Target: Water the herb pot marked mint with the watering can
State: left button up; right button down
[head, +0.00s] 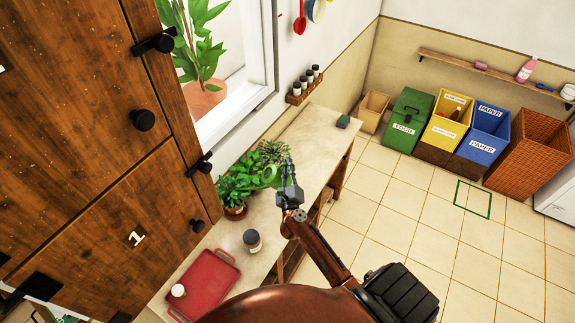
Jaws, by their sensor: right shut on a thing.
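My right gripper (289,185) is over the wooden counter (310,135), beside a cluster of herbs. It is shut on a small light-green thing (270,174), probably part of the watering can. Most of that thing is hidden by the gripper and leaves, so I cannot tell its shape or tilt. Several leafy herb plants (240,183) stand close together to the gripper's left. One terracotta pot (235,213) shows at the front. No mint mark can be read from here. My left gripper is not in view.
A jar (252,240) and a red tray (207,282) with a small white-topped item stand nearer on the counter. A wooden cabinet (90,130) fills the left. Bins line the back wall; the tiled floor is open.

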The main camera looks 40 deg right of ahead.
jog(key=shift+w+r+p, duration=0.1)
jog(key=shift+r+p, duration=0.15)
jog(key=shift+p, duration=0.3)
jog(key=shift+d+f+m+b, duration=0.25)
jog(key=shift+f+m+b, duration=0.15)
jog(key=shift+f+b, duration=0.5)
notch_tip(320, 180, down, 11)
jog(key=s+d+m+g+b, duration=0.1)
jog(key=m+b, duration=0.6)
jog(key=b, duration=0.3)
jog(key=shift+d+m, duration=0.3)
jog(key=shift+d, duration=0.05)
